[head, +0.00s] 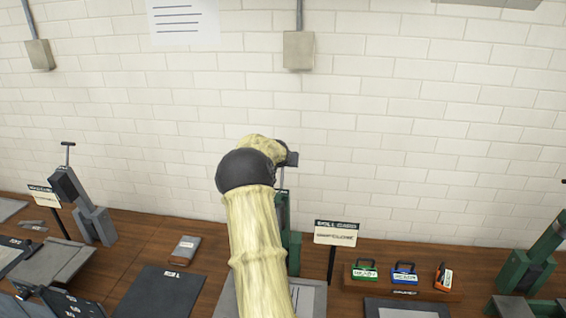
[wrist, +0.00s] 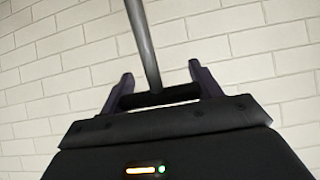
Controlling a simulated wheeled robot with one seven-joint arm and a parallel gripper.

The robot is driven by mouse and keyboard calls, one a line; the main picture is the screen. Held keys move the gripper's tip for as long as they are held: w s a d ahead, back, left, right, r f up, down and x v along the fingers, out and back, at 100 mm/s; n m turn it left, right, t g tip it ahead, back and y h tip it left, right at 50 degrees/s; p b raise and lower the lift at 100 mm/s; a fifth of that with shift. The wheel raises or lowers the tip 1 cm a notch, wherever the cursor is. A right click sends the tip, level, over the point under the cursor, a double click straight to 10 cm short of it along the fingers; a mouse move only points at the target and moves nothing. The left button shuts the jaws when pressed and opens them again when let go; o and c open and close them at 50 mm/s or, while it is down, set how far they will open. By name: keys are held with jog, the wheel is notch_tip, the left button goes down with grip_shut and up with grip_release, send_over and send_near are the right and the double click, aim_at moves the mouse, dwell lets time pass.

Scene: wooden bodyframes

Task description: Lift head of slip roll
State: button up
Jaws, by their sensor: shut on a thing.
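A green upright machine (head: 295,241) stands on the bench behind my arm, probably the slip roll; my arm hides much of it. A thin grey rod (head: 282,178) rises from it to my gripper (head: 292,159). In the wrist view my gripper (wrist: 160,84) is shut on a dark crossbar handle (wrist: 172,96), which lies across between its two fingers. The grey rod also shows there (wrist: 143,45), running from the handle to the top edge. The head of the machine is mostly hidden by my arm in the head view.
A grey machine with a T-handle (head: 78,205) stands at left, and another green machine (head: 534,250) at right. A sign on a post (head: 336,233) stands close right of my arm. A wooden rack (head: 405,287) holds small coloured items. The brick wall is close behind.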

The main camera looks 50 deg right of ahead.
jog(key=o, duration=1.1)
jog(key=shift+s+a+f, duration=0.1)
jog(key=shift+f, duration=0.65)
jog(key=shift+o, duration=1.4)
jog(key=shift+w+d, duration=0.2)
jog(key=shift+d, duration=0.05)
jog(key=b+v, duration=0.6)
jog(key=v, duration=1.1)
jog(key=shift+a+r, duration=0.15)
jog(key=shift+r, duration=0.25)
